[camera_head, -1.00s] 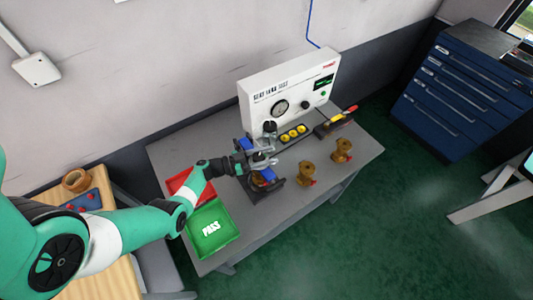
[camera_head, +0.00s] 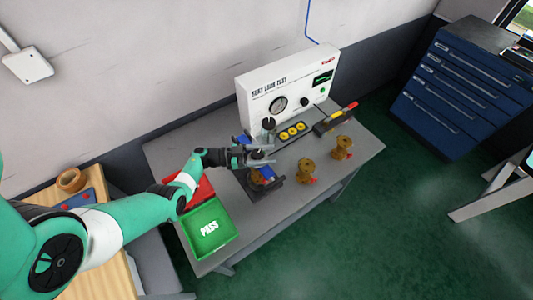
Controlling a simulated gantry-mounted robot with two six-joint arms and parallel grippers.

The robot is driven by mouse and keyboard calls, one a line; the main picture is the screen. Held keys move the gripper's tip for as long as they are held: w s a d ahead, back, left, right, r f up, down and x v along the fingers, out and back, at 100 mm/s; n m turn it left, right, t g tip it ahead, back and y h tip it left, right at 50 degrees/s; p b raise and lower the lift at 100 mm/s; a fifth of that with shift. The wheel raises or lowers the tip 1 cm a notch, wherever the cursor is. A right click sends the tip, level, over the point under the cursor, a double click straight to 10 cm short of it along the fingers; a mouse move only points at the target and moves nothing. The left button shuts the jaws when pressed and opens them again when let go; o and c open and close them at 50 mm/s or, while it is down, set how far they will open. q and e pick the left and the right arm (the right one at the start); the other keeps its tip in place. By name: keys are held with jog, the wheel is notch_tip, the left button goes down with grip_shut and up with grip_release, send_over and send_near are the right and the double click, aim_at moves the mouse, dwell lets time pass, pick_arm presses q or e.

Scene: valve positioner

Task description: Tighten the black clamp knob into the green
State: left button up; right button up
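The clamp fixture (camera_head: 270,186) stands on the grey table with a brass valve (camera_head: 258,177) in it and blue parts on it. My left gripper (camera_head: 262,153) is over the fixture, reaching in from the left. Its fingers point right, around or close above a dark knob (camera_head: 257,154) at the top of the clamp. I cannot tell whether they touch it. No green mark on the clamp is readable at this size. My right gripper is not in view.
The white test panel (camera_head: 290,85) with a gauge stands behind the fixture. Two brass valves (camera_head: 307,171) (camera_head: 342,147) stand to the right. A green PASS tray (camera_head: 210,250) and a red tray (camera_head: 203,190) lie left. Yellow fittings (camera_head: 292,131) sit near the panel.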

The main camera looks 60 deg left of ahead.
pick_arm(q)
jog(key=shift+o, duration=1.1)
jog(key=shift+s, duration=0.1)
jog(key=v, duration=1.1)
jog(key=shift+s, duration=0.15)
jog(key=shift+a, duration=0.2)
